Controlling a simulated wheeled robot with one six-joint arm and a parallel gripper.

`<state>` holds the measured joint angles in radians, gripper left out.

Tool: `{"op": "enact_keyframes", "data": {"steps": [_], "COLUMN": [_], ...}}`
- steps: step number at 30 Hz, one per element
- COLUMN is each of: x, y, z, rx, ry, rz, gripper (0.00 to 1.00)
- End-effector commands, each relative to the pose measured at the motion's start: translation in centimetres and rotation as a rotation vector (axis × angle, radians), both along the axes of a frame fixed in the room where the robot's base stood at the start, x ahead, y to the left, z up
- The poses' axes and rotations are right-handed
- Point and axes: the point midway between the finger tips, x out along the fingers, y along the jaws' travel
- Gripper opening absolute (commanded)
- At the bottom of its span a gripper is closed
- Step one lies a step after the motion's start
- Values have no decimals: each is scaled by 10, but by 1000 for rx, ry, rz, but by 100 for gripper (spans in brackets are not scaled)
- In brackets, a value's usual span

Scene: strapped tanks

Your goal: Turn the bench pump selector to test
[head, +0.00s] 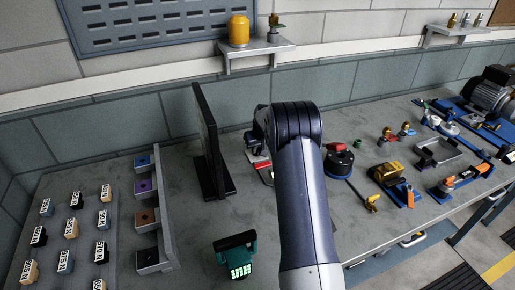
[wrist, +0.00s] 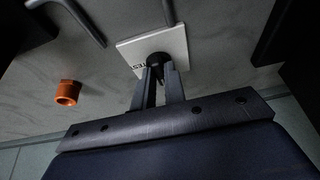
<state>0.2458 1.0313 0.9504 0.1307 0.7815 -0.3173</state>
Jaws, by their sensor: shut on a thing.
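In the wrist view, the pump selector is a small black knob (wrist: 158,59) on a pale square plate (wrist: 133,52). My gripper (wrist: 160,72) is shut on the knob, one finger on each side. The fingers hide part of the knob, so I cannot tell which way it points. In the head view my arm covers the gripper and the knob. A red and white item (head: 262,168) shows beside the arm there, partly hidden.
An orange fitting (wrist: 67,92) lies near the plate. A dark upright panel (head: 208,140) stands left of my arm. A teal device (head: 237,256) sits in front. A black and red round unit (head: 339,159) and brass parts (head: 387,173) lie to the right. Small labelled blocks (head: 70,228) fill the left.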

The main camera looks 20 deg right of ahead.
Motion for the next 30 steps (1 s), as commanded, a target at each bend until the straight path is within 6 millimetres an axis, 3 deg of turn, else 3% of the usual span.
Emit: {"op": "enact_keyframes", "data": {"steps": [14, 30], "x": [0, 3], "y": [2, 7], "z": [-2, -3], "rx": [0, -3], "ry": [0, -1], "rz": [-138, -628], "gripper": [0, 0]}}
